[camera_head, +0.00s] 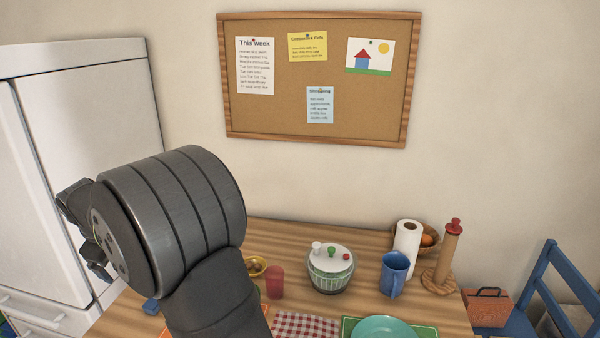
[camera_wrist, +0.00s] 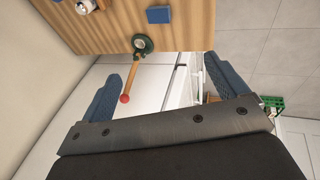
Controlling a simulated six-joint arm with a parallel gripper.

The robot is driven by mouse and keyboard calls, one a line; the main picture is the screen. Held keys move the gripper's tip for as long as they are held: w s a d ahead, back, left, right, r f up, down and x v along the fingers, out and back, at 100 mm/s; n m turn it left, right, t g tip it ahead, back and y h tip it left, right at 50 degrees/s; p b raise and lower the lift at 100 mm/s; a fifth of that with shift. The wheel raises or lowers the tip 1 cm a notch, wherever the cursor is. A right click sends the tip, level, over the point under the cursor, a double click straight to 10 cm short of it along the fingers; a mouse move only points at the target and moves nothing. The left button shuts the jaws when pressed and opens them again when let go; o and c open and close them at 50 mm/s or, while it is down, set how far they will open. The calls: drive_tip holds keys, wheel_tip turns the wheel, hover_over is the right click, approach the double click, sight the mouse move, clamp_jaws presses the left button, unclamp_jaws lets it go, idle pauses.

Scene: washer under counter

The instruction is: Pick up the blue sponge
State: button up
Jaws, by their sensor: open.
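The blue sponge (camera_head: 151,306) is a small blue block on the wooden table near its left edge, left of my forearm. In the wrist view it (camera_wrist: 158,15) lies on the wood near the top, apart from the fingers. My gripper (camera_head: 82,235) is up at the left, in front of the white fridge and beyond the table's left end, partly hidden by my wrist. In the wrist view its two fingers (camera_wrist: 163,66) are spread wide with nothing held between them.
A wooden-handled tool (camera_wrist: 134,80) with a red tip juts over the table edge. On the table (camera_head: 285,235) are a red cup (camera_head: 275,282), a salad spinner (camera_head: 331,268), a blue mug (camera_head: 395,273), a paper roll (camera_head: 407,248) and a teal plate (camera_head: 383,328). A white fridge (camera_head: 90,110) stands left.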

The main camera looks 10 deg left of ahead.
drive_tip(key=w+f+m+g+y, duration=0.15)
drive_tip(key=w+f+g, duration=0.25)
drive_tip(key=w+f, duration=0.8)
drive_tip(key=shift+y, duration=0.45)
drive_tip(key=x, duration=1.2)
drive_tip(key=shift+s+d+f, duration=0.25)
drive_tip(key=shift+f, duration=0.05)
drive_tip(key=shift+d+x, duration=0.15)
drive_tip(key=shift+x, duration=1.3)
drive_tip(key=shift+d+x, duration=0.1)
drive_tip(key=shift+x, duration=1.35)
drive_tip(key=shift+w+d+f, duration=0.1)
drive_tip(key=c, duration=1)
